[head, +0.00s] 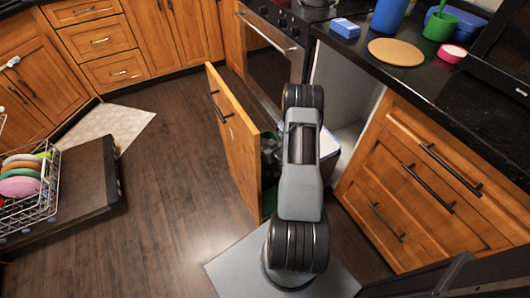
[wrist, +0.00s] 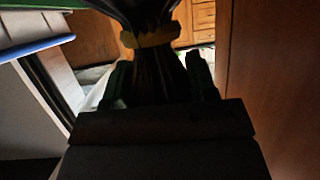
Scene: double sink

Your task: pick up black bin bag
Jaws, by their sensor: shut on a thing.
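The black bin bag (wrist: 146,12) shows in the wrist view as a dark gathered neck with a yellow tie (wrist: 150,39) around it. My gripper (wrist: 160,75) is shut on the neck, just below the tie in the picture, with one finger on each side. In the head view my arm reaches over the open pull-out bin cabinet with its wooden front (head: 235,140). My gripper and most of the cabinet's inside are hidden behind the arm there. I cannot tell whether the bag is clear of the bin.
The counter (head: 440,85) at right holds a blue sponge (head: 345,28), a round board (head: 396,51) and a green cup (head: 439,26). An oven (head: 272,60) stands behind the cabinet. An open dishwasher (head: 95,190) with a dish rack is at left. Floor between is clear.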

